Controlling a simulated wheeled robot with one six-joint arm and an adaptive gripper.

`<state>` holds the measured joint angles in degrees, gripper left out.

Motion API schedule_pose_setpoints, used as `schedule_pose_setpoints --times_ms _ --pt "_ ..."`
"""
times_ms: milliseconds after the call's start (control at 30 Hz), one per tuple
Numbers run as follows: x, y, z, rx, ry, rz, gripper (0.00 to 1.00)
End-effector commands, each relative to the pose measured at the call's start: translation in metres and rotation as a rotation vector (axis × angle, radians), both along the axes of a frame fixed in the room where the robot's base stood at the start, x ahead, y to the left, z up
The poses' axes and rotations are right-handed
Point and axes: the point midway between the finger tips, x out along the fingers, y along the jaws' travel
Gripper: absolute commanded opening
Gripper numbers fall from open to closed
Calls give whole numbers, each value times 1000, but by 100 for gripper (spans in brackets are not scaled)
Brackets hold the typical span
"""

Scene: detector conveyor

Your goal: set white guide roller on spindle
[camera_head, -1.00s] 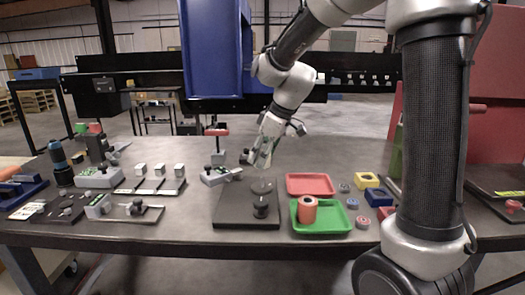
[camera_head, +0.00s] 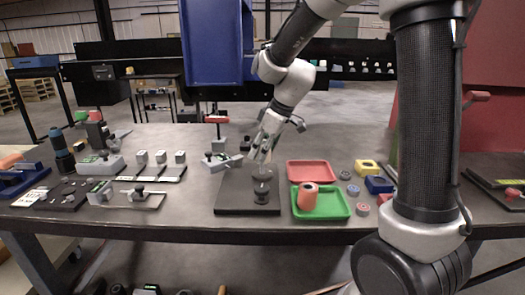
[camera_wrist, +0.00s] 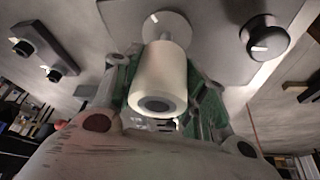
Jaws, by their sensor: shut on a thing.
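The white guide roller (camera_wrist: 160,75) is between the fingers of my gripper (camera_wrist: 160,100), which is shut on it. In the wrist view, the spindle (camera_wrist: 166,38) with its round pale base (camera_wrist: 167,24) shows just beyond the roller's far end, roughly in line with it. Whether the roller touches the spindle cannot be told. In the head view my gripper (camera_head: 262,152) is over the back part of the dark plate (camera_head: 232,202) that carries the spindle. The roller is not clearly seen there.
A black knob (camera_wrist: 264,37) stands on the plate, also seen in the head view (camera_head: 262,190). A red tray (camera_head: 311,172) and a green tray (camera_head: 335,207) with an orange roller (camera_head: 307,196) are to the right. Grey blocks (camera_head: 220,161) lie close behind-left.

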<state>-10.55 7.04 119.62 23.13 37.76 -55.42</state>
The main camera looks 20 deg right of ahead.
Motion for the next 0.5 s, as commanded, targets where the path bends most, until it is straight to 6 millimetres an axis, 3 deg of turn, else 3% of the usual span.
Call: schedule_pose_setpoints --times_ms 500 --pt "0 0 -3 0 0 0 15"
